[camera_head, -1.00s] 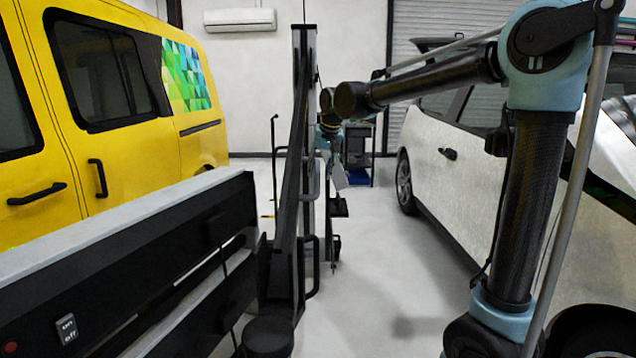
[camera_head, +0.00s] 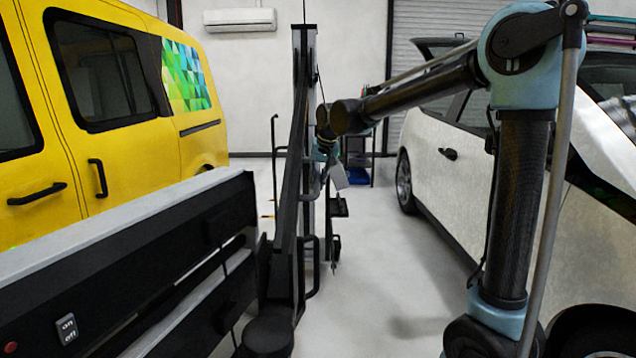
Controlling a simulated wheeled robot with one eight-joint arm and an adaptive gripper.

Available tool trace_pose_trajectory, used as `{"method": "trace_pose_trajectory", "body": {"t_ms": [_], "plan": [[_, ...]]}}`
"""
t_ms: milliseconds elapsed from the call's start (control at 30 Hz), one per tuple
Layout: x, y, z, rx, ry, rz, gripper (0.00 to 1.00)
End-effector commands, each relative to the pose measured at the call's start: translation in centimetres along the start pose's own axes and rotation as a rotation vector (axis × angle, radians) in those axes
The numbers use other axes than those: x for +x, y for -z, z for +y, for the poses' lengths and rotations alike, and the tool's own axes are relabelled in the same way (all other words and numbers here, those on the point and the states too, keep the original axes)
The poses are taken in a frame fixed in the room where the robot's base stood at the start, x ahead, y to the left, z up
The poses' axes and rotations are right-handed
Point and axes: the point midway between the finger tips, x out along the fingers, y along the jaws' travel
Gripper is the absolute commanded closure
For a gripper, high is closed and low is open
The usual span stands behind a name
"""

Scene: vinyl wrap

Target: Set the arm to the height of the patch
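The patch of green, blue and yellow triangles (camera_head: 186,76) is on the upper rear side of the yellow van (camera_head: 115,150), at the left. My arm reaches from the right to the middle of the picture. My gripper (camera_head: 328,182) hangs below the wrist, beside a dark upright post, lower in the picture than the patch. It is small and partly hidden, so its fingers are unclear. A light grey flat piece (camera_head: 338,177) shows there; I cannot tell whether it is held or part of the gripper.
A dark upright post (camera_head: 304,130) stands in the middle. A long black machine with an on/off switch (camera_head: 67,329) fills the lower left. A white car (camera_head: 435,175) stands at the right. Pale floor (camera_head: 385,255) is clear between the post and the car.

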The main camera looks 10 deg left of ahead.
Motion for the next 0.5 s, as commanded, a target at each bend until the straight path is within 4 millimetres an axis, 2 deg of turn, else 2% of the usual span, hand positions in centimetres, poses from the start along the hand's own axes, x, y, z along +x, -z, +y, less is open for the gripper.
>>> {"method": "trace_pose_trajectory", "body": {"t_ms": [167, 500], "plan": [[-0.5, 0.0, -0.1, 0.001, -0.001, -0.006, 1.00], [-4.7, -0.1, -0.9, 0.011, 0.000, -0.053, 1.00]]}}
